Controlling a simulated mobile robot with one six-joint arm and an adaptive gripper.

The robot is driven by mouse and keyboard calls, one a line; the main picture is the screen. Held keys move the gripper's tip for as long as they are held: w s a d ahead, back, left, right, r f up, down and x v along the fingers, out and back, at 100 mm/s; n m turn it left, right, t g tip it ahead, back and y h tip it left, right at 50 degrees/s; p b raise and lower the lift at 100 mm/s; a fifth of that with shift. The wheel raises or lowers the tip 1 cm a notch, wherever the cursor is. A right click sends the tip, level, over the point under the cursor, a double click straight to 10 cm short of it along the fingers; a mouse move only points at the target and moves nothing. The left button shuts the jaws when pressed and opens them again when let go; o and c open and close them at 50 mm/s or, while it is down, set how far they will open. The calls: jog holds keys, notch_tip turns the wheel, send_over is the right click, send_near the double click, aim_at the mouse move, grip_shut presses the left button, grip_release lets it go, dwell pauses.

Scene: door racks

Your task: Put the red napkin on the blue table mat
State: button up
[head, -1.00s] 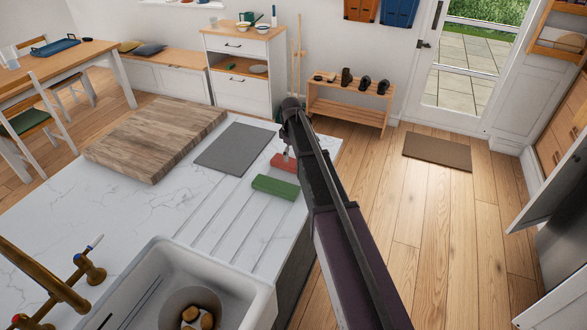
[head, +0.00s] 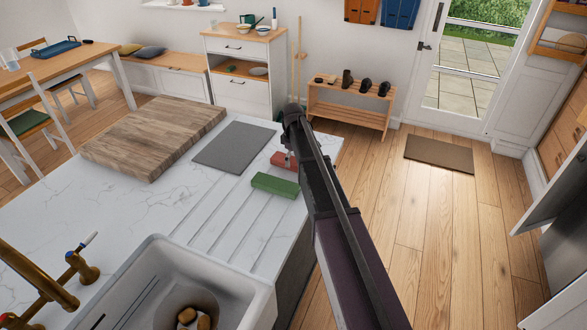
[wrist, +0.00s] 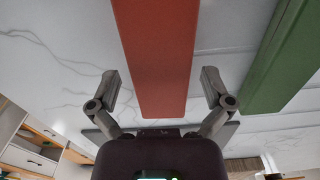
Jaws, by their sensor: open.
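The red napkin (head: 283,161) is a folded bar lying on the white marble counter, near its right edge. In the wrist view the red napkin (wrist: 155,55) runs between the two fingers, with a gap on each side. My gripper (wrist: 161,82) is open and empty around it, not clamped on it. In the head view my arm partly hides the gripper and the napkin's right end. A flat mat (head: 232,147) lies left of the napkin and looks dark grey rather than blue. The mat's top is bare.
A green folded bar (head: 275,185) lies close in front of the red napkin. A thick wooden board (head: 153,138) lies left of the mat. The sink (head: 180,285) and brass tap (head: 75,270) are at the front left. Drainer grooves cross the counter between.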

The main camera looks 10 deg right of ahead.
jog(key=shift+f+b, duration=0.45)
jog(key=shift+f, duration=0.25)
jog(key=c, duration=0.9)
jog(key=shift+r, duration=0.15)
notch_tip(320, 180, up, 4)
jog(key=p, duration=0.3)
jog(key=shift+f+p, duration=0.25)
jog(key=shift+p, duration=0.15)
jog(key=s, duration=0.5)
jog(key=s+p, duration=0.1)
jog(key=s, duration=0.4)
jog(key=s+d+r, duration=0.1)
jog(key=s, duration=0.5)
jog(key=shift+r, duration=0.1)
